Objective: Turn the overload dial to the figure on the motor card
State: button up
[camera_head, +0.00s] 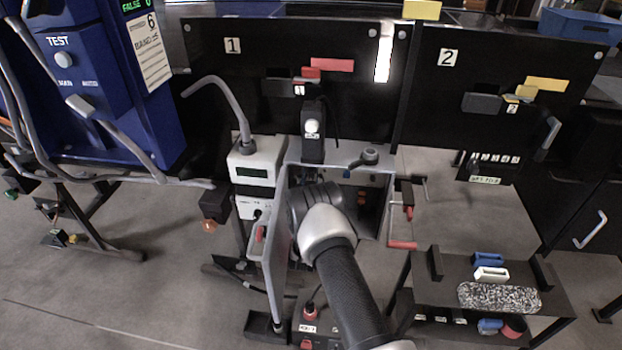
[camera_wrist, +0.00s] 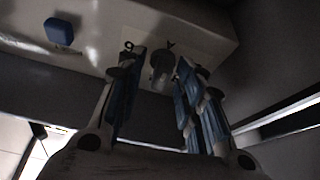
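A small grey knob, seemingly the overload dial (camera_wrist: 160,62), stands on a pale block (camera_wrist: 205,42) in the wrist view. Dark marks, one like a 9, show on the plate around it; the setting is too dim to read. My gripper (camera_wrist: 160,72) is open, with its blue-padded fingers on either side of the knob and gaps visible. In the head view my arm reaches into the open grey cabinet (camera_head: 374,236), hiding the fingertips and dial. A small label (camera_head: 307,328) is on the unit below; I cannot tell if it is the motor card.
A blue button (camera_wrist: 59,31) is on the same block, left of the knob. The cabinet door (camera_head: 270,270) stands open left of my arm. A meter box (camera_head: 255,170) stands left of the cabinet. Red-handled cranks (camera_head: 403,244) are at its right, beside a grey table (camera_head: 455,215).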

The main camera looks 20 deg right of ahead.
jog(key=v, duration=0.7)
jog(key=shift+o, duration=0.2)
jog(key=shift+s+a, duration=0.1)
jog(key=shift+s, duration=0.05)
